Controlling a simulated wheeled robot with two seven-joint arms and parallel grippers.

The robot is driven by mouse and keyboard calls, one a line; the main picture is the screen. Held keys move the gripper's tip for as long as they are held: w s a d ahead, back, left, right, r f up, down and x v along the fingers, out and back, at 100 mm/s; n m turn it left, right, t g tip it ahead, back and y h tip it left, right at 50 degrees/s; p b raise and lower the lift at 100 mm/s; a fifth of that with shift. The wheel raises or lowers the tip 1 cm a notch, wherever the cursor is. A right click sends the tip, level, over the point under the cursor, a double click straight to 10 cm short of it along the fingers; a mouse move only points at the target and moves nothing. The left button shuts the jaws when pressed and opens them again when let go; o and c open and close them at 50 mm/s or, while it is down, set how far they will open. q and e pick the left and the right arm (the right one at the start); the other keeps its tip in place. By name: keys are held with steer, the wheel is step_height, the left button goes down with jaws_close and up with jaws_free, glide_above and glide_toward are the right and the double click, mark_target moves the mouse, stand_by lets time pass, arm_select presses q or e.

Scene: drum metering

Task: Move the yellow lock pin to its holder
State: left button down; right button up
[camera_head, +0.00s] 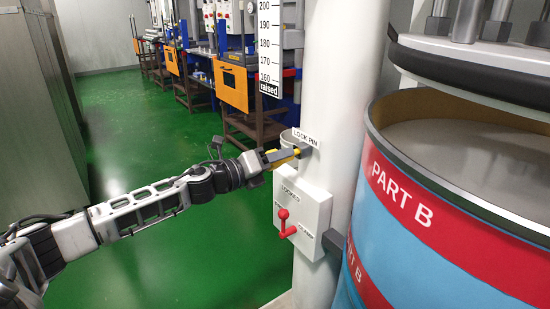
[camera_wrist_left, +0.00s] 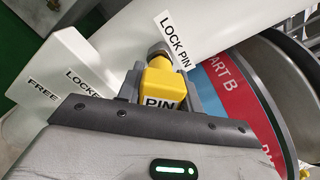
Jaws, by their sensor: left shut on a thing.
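The yellow lock pin (camera_head: 283,153) sits between the jaws of my left gripper (camera_head: 276,157), at the white column (camera_head: 327,100) just below the "LOCK PIN" label (camera_head: 305,138). In the left wrist view the yellow pin (camera_wrist_left: 161,80), marked "PIN", is clasped by both fingers of my left gripper (camera_wrist_left: 162,85). Its far end meets a round metal collar (camera_wrist_left: 158,50) near the label (camera_wrist_left: 176,46); how deep it sits is hidden. A pale round cup (camera_head: 290,135) shows behind the pin; I cannot tell if it is the holder. My right gripper is not in view.
A white box (camera_head: 303,208) with a red lever (camera_head: 286,225) and the word "LOCKED" is on the column below the pin. The open "PART B" drum (camera_head: 450,215) stands close at right, under a raised plate (camera_head: 470,65).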

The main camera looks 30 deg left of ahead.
arm_select(q)
steer(key=shift+p+x, duration=0.4)
steer(key=shift+x, duration=0.55)
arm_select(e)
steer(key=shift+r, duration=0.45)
arm_select(q)
steer(key=c, duration=0.9)
jaws_free()
steer(key=shift+o, duration=0.2)
steer(key=shift+s+f, duration=0.1)
steer(key=v, duration=1.5)
steer(key=shift+s+a+b, duration=0.15)
steer(key=shift+s+b, duration=0.2)
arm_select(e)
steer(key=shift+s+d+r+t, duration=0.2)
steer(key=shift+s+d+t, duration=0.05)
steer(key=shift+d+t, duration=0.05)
